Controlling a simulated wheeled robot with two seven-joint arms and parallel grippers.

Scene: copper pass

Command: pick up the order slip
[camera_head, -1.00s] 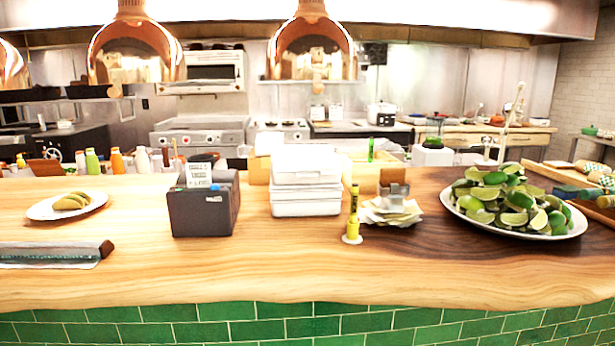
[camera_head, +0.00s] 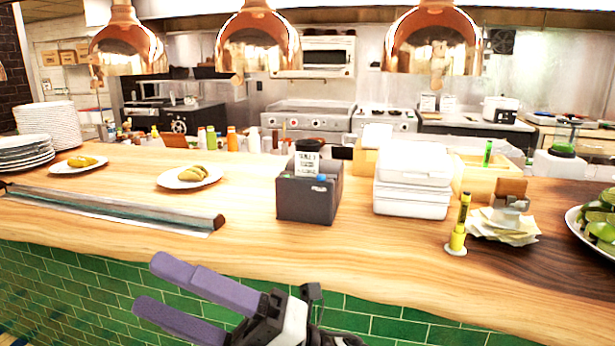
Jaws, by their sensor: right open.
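A dark grey ticket printer (camera_head: 309,198) stands on the wooden counter near the middle. A white printed order slip (camera_head: 307,160) sticks up from its top, its print too small to read. My right gripper (camera_head: 147,284) is in front of the counter, low and left of the printer, clear of the slip. Its two purple fingers are apart, pointing left, with nothing between them. My left gripper is not in view.
White stacked containers (camera_head: 412,183) stand right of the printer, with a yellow marker (camera_head: 458,226) and a pile of yellowish papers (camera_head: 504,225) beyond. A metal rail (camera_head: 115,208) and a plate of food (camera_head: 190,177) are left. The counter (camera_head: 330,245) before the printer is clear.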

